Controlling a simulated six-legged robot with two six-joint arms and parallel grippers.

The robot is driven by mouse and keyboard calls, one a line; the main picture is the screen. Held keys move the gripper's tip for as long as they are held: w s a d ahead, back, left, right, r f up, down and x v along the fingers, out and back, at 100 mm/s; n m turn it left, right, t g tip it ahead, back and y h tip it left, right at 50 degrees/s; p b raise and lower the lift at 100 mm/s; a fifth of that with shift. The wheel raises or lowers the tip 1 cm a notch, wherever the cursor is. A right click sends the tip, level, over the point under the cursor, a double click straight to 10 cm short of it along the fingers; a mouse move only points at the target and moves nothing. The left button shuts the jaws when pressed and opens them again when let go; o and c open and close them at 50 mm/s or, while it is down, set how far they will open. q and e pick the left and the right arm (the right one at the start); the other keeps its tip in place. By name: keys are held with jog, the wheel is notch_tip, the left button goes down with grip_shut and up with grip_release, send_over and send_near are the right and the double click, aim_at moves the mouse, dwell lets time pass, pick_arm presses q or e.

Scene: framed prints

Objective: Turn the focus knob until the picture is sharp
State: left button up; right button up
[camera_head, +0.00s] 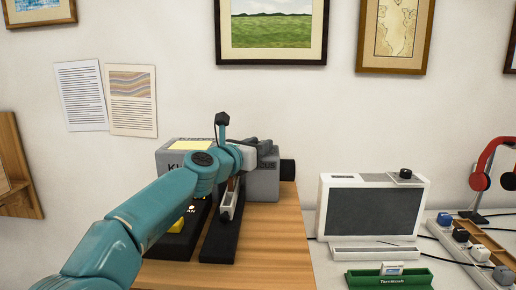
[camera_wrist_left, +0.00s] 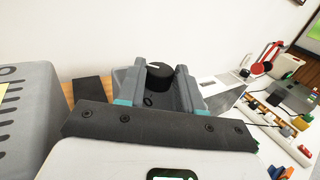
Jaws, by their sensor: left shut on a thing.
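In the left wrist view, a round black knob (camera_wrist_left: 158,75) with a pale pointer line sits between the two grey fingers of my left gripper (camera_wrist_left: 159,78), which is shut on it. In the head view, my left gripper (camera_head: 259,149) is over a grey box (camera_head: 262,185) with a partly hidden label ending in "CUS". The gripper hides the knob there. A black cylinder (camera_head: 287,170) sticks out of the box's right side. No projected picture can be made out. My right gripper is not in view.
Another grey box (camera_head: 174,158) with a yellow note stands left on the wooden top (camera_head: 275,245). To the right are a white-framed dark screen (camera_head: 372,211), a green tray (camera_head: 390,279) and red headphones (camera_head: 480,170). Framed prints (camera_head: 271,30) hang behind.

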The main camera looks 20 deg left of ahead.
pick_arm(q)
jog(key=o, duration=1)
jog(key=shift+w+f, duration=0.1)
jog(key=shift+o, duration=0.2)
jog(key=b+v, duration=0.4)
jog(key=v, duration=1.2)
jog(key=shift+s, duration=0.25)
